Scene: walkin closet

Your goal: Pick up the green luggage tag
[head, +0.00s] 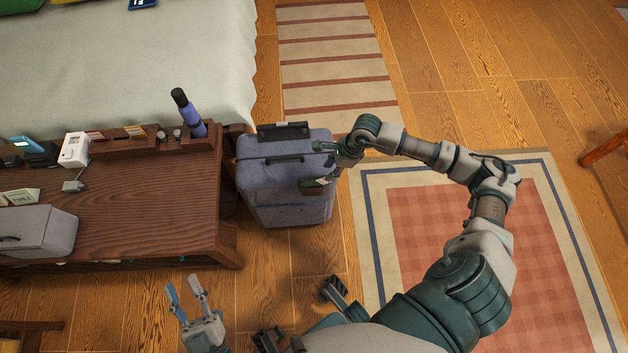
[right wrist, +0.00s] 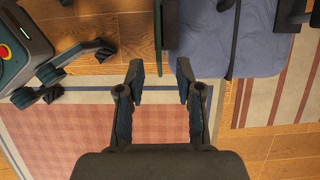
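A blue-grey suitcase (head: 285,185) stands upright beside the dark wooden table, with a dark handle on top. It also fills the upper right of the right wrist view (right wrist: 215,45). My right gripper (head: 316,165) is open at the suitcase's right side, its fingers reaching over the edge. My left gripper (head: 184,288) is open and empty, low in the head view, in front of the table.
The wooden table (head: 150,200) holds a grey case (head: 36,232), a white device (head: 75,150) and a blue-purple bottle (head: 189,114). A bed (head: 130,60) lies behind it. A checked rug (head: 480,220) covers the floor on the right. Bare floor lies in front of the suitcase.

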